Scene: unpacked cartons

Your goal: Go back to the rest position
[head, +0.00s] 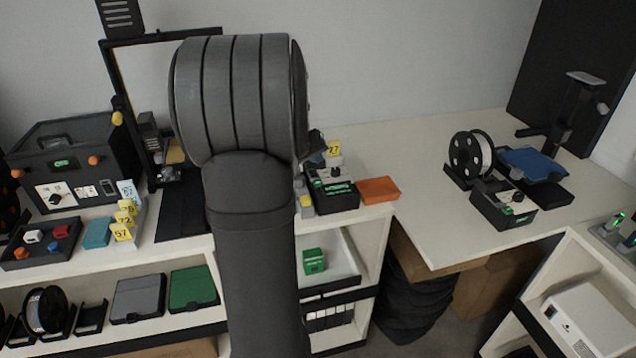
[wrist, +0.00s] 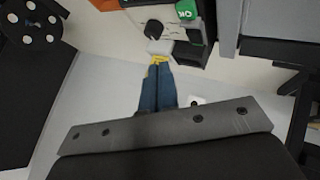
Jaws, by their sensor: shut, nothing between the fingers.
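My arm rises through the middle of the head view and hides my gripper there. In the wrist view my gripper (wrist: 158,70) shows as two dark blue fingers lying together, shut and empty. Beyond the fingertips is a small yellow piece (wrist: 159,58) by a pale block.
A black box with a green front (head: 334,191) and an orange tray (head: 379,190) stand right of my arm. Yellow number tags (head: 123,222) and a dark case (head: 75,165) stand left. The right-hand table (head: 430,160) has free room before the spool (head: 471,155).

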